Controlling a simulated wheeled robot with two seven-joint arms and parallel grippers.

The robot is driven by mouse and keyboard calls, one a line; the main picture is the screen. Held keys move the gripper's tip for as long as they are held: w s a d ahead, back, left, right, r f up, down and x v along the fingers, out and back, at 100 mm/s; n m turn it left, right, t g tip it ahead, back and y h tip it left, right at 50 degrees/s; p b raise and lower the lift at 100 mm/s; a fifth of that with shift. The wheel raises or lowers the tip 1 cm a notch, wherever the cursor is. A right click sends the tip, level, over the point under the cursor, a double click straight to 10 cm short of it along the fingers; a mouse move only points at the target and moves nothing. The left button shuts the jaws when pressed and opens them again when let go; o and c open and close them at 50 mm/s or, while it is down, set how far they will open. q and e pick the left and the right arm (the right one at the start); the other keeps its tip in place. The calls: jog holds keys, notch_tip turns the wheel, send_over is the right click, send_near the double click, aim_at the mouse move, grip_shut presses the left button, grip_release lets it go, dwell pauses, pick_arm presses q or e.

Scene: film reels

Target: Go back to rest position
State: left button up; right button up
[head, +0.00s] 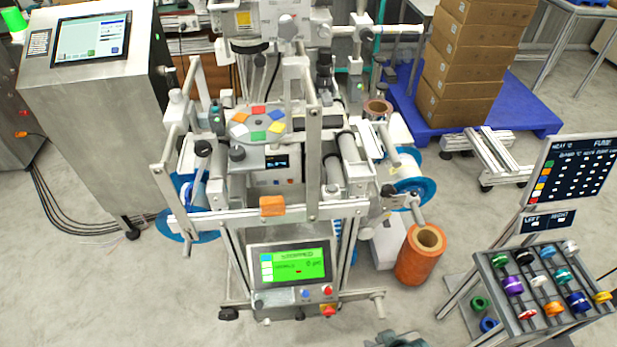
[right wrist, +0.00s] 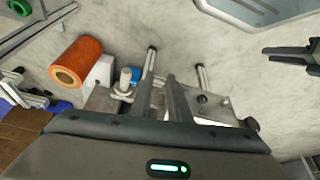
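My right gripper (right wrist: 161,82) is in the right wrist view, its two dark fingers apart with a gap between them. It seems to hold nothing; machine parts show behind the gap. In the head view only a dark part of my right gripper (head: 400,338) shows at the bottom edge, in front of the machine. My left gripper (right wrist: 277,54) shows at the right edge of the right wrist view, with its dark fingers apart and nothing between them. It is out of the head view.
The reel machine (head: 275,207) with a green screen fills the middle. An orange roll (head: 418,258) stands on the floor beside it. A rack of coloured spools (head: 545,285) and a sign board (head: 575,170) are at right. Cartons (head: 470,65) sit on a blue pallet (head: 520,100) behind.

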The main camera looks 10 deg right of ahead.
jog(key=s+a+f+t, duration=0.1)
jog(key=f, duration=1.1)
jog(key=s+a+f+t+y, duration=0.1)
jog(key=s+a+f, duration=0.1)
jog(key=f, duration=1)
jog(key=shift+s+a+f+n, duration=0.15)
jog(key=shift+a+f+n, duration=0.1)
jog(key=shift+a+n, duration=0.05)
pick_arm(q)
jog(key=shift+d, duration=0.1)
pick_arm(e)
jog(key=shift+d, duration=0.15)
